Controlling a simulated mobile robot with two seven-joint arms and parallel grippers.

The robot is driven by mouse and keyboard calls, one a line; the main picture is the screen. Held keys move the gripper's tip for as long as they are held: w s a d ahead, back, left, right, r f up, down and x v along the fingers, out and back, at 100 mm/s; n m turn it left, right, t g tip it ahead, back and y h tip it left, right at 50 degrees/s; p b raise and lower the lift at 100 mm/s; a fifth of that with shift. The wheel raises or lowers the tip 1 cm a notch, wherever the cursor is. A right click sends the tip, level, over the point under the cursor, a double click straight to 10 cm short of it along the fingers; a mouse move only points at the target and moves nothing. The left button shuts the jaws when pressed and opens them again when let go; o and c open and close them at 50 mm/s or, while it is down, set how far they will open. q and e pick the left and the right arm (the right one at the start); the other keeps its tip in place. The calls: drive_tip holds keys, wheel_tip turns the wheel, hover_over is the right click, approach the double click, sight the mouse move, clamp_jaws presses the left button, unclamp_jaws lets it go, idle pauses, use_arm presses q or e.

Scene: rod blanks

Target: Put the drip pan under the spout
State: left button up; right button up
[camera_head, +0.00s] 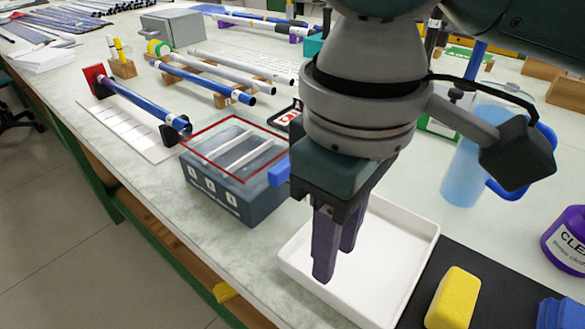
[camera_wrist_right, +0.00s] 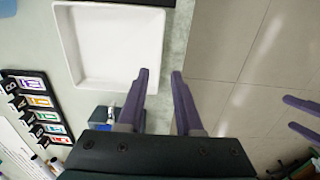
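The drip pan, a white square shallow tray (camera_head: 417,232), lies on the bench at the front; it also shows in the wrist view (camera_wrist_right: 112,45). My right gripper (camera_head: 338,262) points down over its left side. In the wrist view its purple fingers (camera_wrist_right: 161,73) are apart, one on each side of the pan's edge in the picture, with nothing gripped. Left of the pan stands a blue-grey box (camera_head: 225,190) with a blue piece (camera_head: 279,172) at its right side; I cannot tell if this is the spout. Purple fingers at the wrist view's right edge look like my left gripper (camera_wrist_right: 288,112), apart and empty.
A black mat with a yellow block (camera_head: 453,298) lies right of the pan. A blue jug (camera_head: 463,165) and a purple container (camera_head: 568,240) stand behind and to the right. Blue and grey rods (camera_head: 205,82) lie on supports farther back. The bench's front edge is close to the pan.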

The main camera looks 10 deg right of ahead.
wheel_tip(320, 180, up, 5)
drive_tip(key=s+a+f+m+t+y, duration=0.1)
drive_tip(key=s+a+f+t+y, duration=0.1)
drive_tip(key=s+a+f+y, duration=0.25)
drive_tip(key=s+d+f+m+h, duration=0.1)
drive_tip(key=s+d, duration=0.1)
drive_tip(key=d, duration=0.2)
drive_tip(key=s+d+f+m+t+h, duration=0.1)
drive_tip(key=s+d+m+h, duration=0.1)
drive_tip(key=d, duration=0.3)
drive_tip(key=s+d+f+m+h, duration=0.1)
drive_tip(key=s+d, duration=0.2)
drive_tip(key=d, duration=0.2)
drive_tip(key=shift+s+f+m+t+p, duration=0.1)
drive_tip(key=shift+s+m+t+p, duration=0.2)
drive_tip(key=shift+s+p, duration=0.1)
